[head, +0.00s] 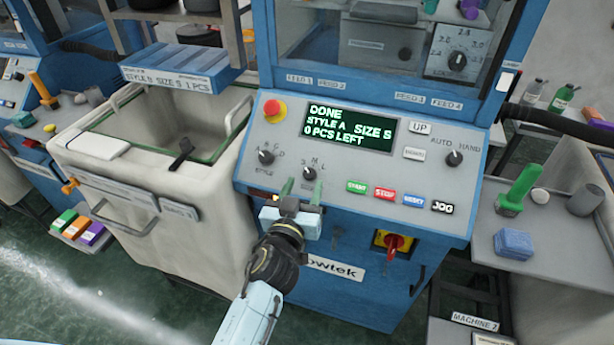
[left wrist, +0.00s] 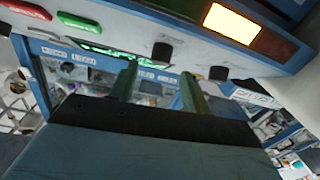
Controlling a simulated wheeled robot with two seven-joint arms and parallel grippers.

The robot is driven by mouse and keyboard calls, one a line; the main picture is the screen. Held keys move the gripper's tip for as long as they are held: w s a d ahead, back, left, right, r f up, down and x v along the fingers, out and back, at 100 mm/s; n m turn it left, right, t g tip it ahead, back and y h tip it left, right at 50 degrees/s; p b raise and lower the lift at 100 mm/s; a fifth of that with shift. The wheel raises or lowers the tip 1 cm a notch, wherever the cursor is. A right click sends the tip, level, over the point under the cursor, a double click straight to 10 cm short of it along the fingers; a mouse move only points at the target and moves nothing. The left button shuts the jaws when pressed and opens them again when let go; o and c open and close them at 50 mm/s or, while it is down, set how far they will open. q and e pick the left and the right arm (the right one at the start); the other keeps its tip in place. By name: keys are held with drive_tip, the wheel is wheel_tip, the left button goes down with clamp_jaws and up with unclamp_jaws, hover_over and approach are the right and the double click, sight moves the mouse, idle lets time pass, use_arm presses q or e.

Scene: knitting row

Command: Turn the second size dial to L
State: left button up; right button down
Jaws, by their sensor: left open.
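The size dial (head: 309,173) is a small dark knob marked S, M and L on the sloped panel of the middle machine. The display (head: 350,128) reads DONE, STYLE A, SIZE S, 0 PCS LEFT. My left gripper (head: 300,189) is open, its two green fingers pointing up just below the size dial. In the left wrist view the size dial (left wrist: 162,50) shows beyond and between the fingertips (left wrist: 159,78), apart from them. The dial's exact pointer direction is too small to tell. My right gripper is not in view.
The style dial (head: 266,157) is left of the size dial. The green START button (head: 356,187) and red STOP button (head: 385,194) are to the right. A red emergency knob (head: 272,109) is above, and a red-yellow switch (head: 394,243) below. A bin (head: 110,205) stands left.

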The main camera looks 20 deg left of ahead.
sight(308, 174)
use_arm(q)
drive_tip(key=shift+w+a, duration=0.1)
drive_tip(key=shift+w, duration=1.7)
